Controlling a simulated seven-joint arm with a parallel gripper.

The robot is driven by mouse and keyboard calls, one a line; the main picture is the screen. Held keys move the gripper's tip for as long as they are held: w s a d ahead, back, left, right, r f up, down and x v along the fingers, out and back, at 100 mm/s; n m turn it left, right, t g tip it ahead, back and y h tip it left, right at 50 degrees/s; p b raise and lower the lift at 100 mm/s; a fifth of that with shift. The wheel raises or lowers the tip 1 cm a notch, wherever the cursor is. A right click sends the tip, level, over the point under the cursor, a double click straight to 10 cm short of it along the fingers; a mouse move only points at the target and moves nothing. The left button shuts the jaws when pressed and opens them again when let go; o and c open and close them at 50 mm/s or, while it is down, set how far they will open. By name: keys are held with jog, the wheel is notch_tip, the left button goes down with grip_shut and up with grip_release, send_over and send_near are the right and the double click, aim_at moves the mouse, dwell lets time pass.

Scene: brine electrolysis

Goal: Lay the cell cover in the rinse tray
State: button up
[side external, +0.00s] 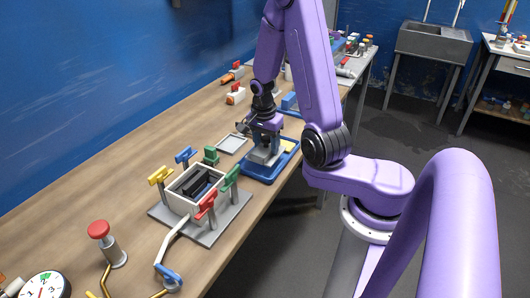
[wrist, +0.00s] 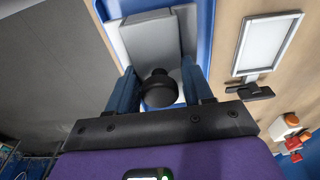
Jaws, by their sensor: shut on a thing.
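The cell cover (wrist: 150,42) is a pale grey piece with a black knob (wrist: 160,92) in the wrist view. My gripper (wrist: 160,78) is shut on this knob, a blue finger on either side. In the side view, my gripper (side external: 266,137) points down over the blue rinse tray (side external: 254,178). The grey cover (side external: 262,156) shows beneath it, within the tray's outline. I cannot tell whether the cover touches the tray floor. The tray's blue rim also shows in the wrist view (wrist: 206,30).
The open cell box (side external: 176,202) stands on a grey plate, ringed by red, yellow, blue and green clamps. A pale framed panel (side external: 232,144) lies beside the tray. A red-topped button (side external: 99,230) and a dial (side external: 42,286) are at the near left. The bench edge runs close beside the tray.

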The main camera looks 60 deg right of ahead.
aim_at(264, 146)
jog(key=shift+w+d+f, duration=0.1)
jog(key=shift+w+f, duration=0.2)
jog(key=shift+f, duration=1.6)
jog(key=shift+f, duration=0.15)
jog(key=o, duration=1.1)
jog(key=shift+o, duration=0.2)
